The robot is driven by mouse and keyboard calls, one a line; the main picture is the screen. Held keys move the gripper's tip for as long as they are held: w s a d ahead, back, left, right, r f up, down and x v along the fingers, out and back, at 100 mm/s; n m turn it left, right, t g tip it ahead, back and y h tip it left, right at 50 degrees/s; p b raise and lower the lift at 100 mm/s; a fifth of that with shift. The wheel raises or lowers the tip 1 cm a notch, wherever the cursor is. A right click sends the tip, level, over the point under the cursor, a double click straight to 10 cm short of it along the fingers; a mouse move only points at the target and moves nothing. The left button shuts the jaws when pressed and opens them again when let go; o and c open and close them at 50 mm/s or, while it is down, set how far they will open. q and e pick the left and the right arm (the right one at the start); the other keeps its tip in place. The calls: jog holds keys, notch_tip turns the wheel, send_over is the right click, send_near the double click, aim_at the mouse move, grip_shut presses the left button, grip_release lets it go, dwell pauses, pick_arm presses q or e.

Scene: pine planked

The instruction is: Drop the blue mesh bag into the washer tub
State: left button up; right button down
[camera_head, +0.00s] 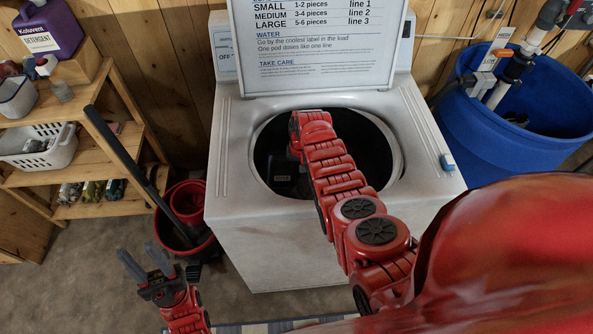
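The washer tub (378,140) is a dark round opening in the top of the white washer (425,185), whose lid stands open. My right arm reaches over the washer from the right, and its dark gripper (283,176) is inside the tub at the left side. The fingers of that gripper are lost in the dark, so I cannot tell whether they are open or hold anything. I cannot make out the blue mesh bag; the tub floor is dark and partly covered by my arm. My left gripper (137,250) is open and empty, above the floor left of the washer.
The raised lid (320,45) carries printed instructions. A small blue item (447,162) sits at the washer's right edge. A large blue barrel (470,135) stands right. Wooden shelves (90,125) with a white basket (35,160) stand left, beside a red bucket (190,200).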

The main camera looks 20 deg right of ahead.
jog(key=c, duration=1)
grip_release()
jog(key=shift+r, duration=0.15)
jog(key=shift+d+r, duration=0.1)
jog(key=shift+r, duration=0.5)
jog(key=r+p, duration=0.1)
jog(key=r, duration=0.4)
jog(key=d+r+p, duration=0.1)
jog(key=r, duration=0.4)
jog(key=r+p, duration=0.1)
jog(key=r, duration=0.5)
jog(key=shift+s+d, duration=0.15)
jog(key=shift+s, duration=0.2)
jog(key=shift+f, duration=0.1)
